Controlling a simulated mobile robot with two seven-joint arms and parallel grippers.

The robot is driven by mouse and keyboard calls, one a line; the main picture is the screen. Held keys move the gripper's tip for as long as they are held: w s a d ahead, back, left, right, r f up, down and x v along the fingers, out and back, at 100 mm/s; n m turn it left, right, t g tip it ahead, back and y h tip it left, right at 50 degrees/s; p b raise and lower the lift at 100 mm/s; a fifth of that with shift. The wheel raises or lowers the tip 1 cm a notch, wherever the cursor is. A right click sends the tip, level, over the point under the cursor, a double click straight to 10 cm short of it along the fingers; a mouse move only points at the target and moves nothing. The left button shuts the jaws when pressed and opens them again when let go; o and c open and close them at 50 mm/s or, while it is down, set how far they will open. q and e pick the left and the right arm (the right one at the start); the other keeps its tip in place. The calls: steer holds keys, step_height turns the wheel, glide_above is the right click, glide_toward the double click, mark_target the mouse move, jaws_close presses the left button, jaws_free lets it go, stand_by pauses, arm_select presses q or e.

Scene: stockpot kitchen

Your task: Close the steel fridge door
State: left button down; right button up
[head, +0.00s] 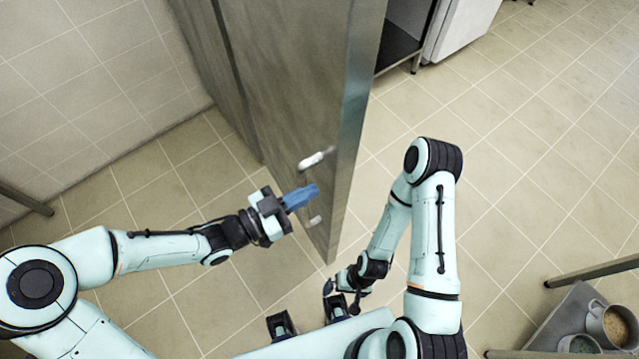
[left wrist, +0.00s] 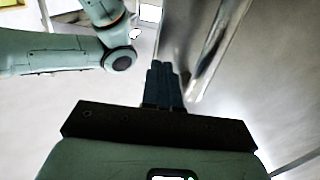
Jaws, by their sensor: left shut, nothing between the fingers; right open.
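The steel fridge door (head: 290,80) stands as a tall grey panel in the upper middle of the head view, its narrow edge facing right. It appears swung out from the fridge body (head: 200,60) behind it on the left. A pale handle (head: 318,159) shows on the door's face. My left gripper (head: 316,189) is shut and empty, with its blue fingers in front of the door near the handle; contact is unclear. In the left wrist view its fingers (left wrist: 162,68) point toward the door (left wrist: 215,45). My right gripper (head: 343,290) is open, low and right of the door.
A tiled wall (head: 80,80) is at the left. A dark shelf (head: 396,45) and a white unit (head: 460,25) stand behind the door. A table with pots (head: 612,325) is at the lower right. The tiled floor (head: 530,170) at right is clear.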

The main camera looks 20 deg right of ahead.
mark_target(332, 180)
arm_select(q)
steer(key=shift+x, duration=1.75)
